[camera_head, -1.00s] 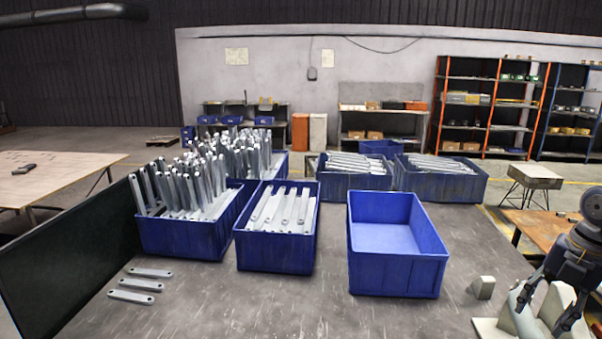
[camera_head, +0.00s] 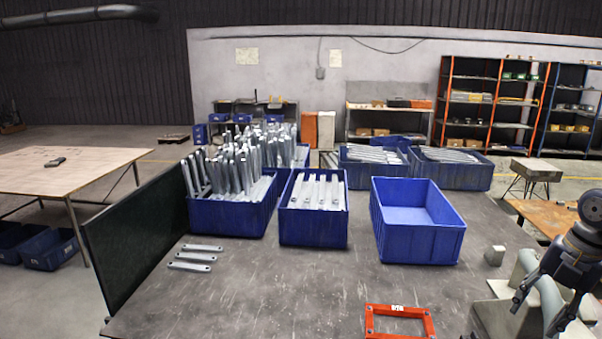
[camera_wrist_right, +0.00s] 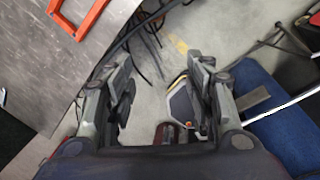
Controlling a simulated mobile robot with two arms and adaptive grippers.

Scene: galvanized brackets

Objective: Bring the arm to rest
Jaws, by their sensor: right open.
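My right gripper (camera_head: 536,300) is at the right edge of the head view, over the table's right side near a grey-white fixture. In the right wrist view my right gripper (camera_wrist_right: 160,95) shows its two fingers spread apart with nothing between them. Below the fingers is the floor with dark cables, beyond the table edge. My left gripper is not in view. Galvanized brackets (camera_head: 320,190) lie in a blue bin, others stand in the bin to its left, and a few flat brackets (camera_head: 196,257) lie on the table.
An empty blue bin (camera_head: 415,250) stands right of the filled ones. A red frame (camera_head: 398,310) lies at the table's front and shows in the wrist view (camera_wrist_right: 90,22). A small grey block (camera_head: 494,255) stands near the fixture. The table's front middle (camera_head: 290,295) is bare.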

